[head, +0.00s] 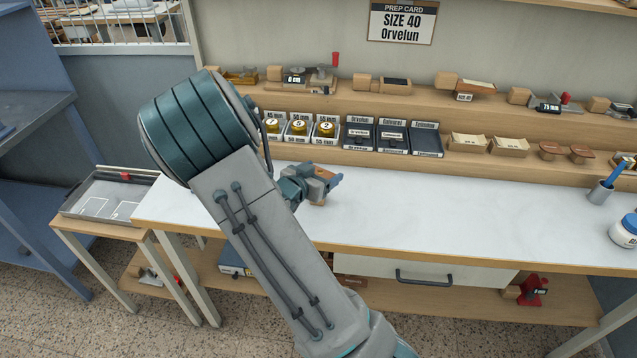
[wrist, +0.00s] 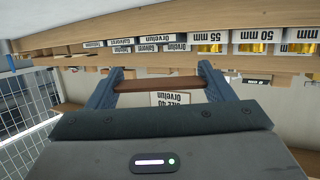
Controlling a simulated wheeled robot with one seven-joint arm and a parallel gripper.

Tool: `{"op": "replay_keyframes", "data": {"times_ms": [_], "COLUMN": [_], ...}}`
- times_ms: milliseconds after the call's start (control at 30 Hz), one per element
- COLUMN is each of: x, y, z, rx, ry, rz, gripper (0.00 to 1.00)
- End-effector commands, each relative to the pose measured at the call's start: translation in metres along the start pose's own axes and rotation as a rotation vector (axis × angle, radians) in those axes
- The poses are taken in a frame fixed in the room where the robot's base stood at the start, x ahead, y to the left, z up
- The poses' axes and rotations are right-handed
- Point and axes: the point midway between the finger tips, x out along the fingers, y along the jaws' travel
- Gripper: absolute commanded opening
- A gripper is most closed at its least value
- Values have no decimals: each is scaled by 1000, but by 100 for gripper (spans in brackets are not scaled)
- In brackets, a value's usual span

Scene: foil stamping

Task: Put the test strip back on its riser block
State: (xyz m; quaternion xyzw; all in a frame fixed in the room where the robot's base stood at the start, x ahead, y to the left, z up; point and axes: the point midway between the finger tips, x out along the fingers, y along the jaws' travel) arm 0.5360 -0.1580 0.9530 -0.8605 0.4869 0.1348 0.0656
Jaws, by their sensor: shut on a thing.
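My gripper (head: 326,184) is over the white worktop, left of its middle. In the wrist view, my gripper (wrist: 161,72) is shut on a flat brown strip (wrist: 160,85), which spans the gap between both fingers. It looks like the test strip, and no writing shows on it. In the head view my fingers mostly hide the strip. Low blocks with cream tops (head: 467,142) and low blocks with brown tops (head: 551,149) stand on the lower shelf to the right. I cannot tell which is the strip's riser block.
The worktop (head: 420,205) is clear in the middle. Foil tins (head: 299,128) and dark labelled boxes (head: 393,136) line the lower shelf. The upper shelf (head: 420,103) holds tools and wooden blocks. A cup (head: 601,191) and a jar (head: 625,231) stand at the right.

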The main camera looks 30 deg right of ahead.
Motion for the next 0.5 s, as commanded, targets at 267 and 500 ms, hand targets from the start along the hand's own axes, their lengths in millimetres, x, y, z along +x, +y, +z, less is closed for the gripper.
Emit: {"op": "replay_keyframes", "data": {"times_ms": [267, 500], "x": [9, 17], "y": [-11, -11], "z": [12, 39], "rx": [-3, -3], "ry": [-1, 0], "rz": [2, 2], "gripper": [51, 51]}}
